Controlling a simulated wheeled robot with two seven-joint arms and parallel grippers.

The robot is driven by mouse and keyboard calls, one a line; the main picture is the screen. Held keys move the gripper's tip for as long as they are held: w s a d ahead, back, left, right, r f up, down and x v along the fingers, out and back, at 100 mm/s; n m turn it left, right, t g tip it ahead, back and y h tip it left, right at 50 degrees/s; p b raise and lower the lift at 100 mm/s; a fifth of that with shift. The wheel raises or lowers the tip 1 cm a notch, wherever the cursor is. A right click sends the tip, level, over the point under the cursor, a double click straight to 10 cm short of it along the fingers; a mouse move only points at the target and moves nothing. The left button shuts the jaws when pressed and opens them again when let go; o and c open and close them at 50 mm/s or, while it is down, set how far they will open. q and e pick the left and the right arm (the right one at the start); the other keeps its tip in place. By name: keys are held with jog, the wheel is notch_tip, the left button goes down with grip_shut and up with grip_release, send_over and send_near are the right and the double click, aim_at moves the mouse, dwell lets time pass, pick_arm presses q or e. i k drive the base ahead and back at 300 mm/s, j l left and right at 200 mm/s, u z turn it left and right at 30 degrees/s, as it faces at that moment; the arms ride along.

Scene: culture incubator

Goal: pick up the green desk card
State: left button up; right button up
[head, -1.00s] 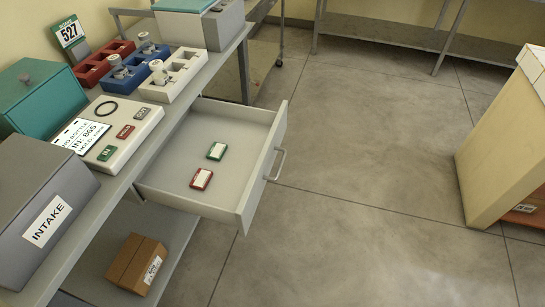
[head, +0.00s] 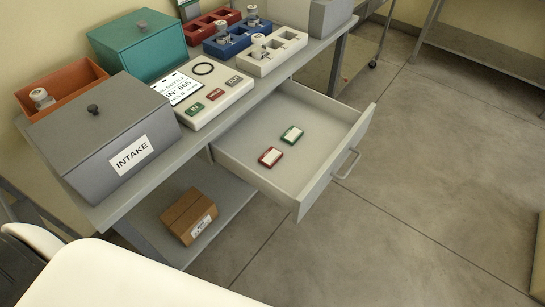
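The green desk card (head: 291,134) lies flat in the open drawer (head: 318,165) under the bench top. It is a small green-edged card with a pale face. A red card (head: 270,157) of the same shape lies in front of it and to its left, a small gap apart. Neither of my grippers shows in the head view, so nothing is seen touching the cards.
A grey INTAKE box (head: 100,125), teal box (head: 138,44), orange bin (head: 62,92) and white panel (head: 206,95) stand on the bench. Red (head: 208,23), blue (head: 236,38) and white (head: 270,53) racks are behind. A cardboard box (head: 189,215) sits below. Floor right is clear.

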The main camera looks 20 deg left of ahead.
aim_at(293, 134)
jog(key=u, duration=0.4)
jog(key=i+l+u, duration=0.1)
jog(key=u, duration=0.3)
jog(key=i+l+u, duration=0.1)
jog(key=l+u, duration=0.45)
jog(key=u, duration=0.3)
jog(key=l+u, duration=0.3)
jog(key=u, duration=0.15)
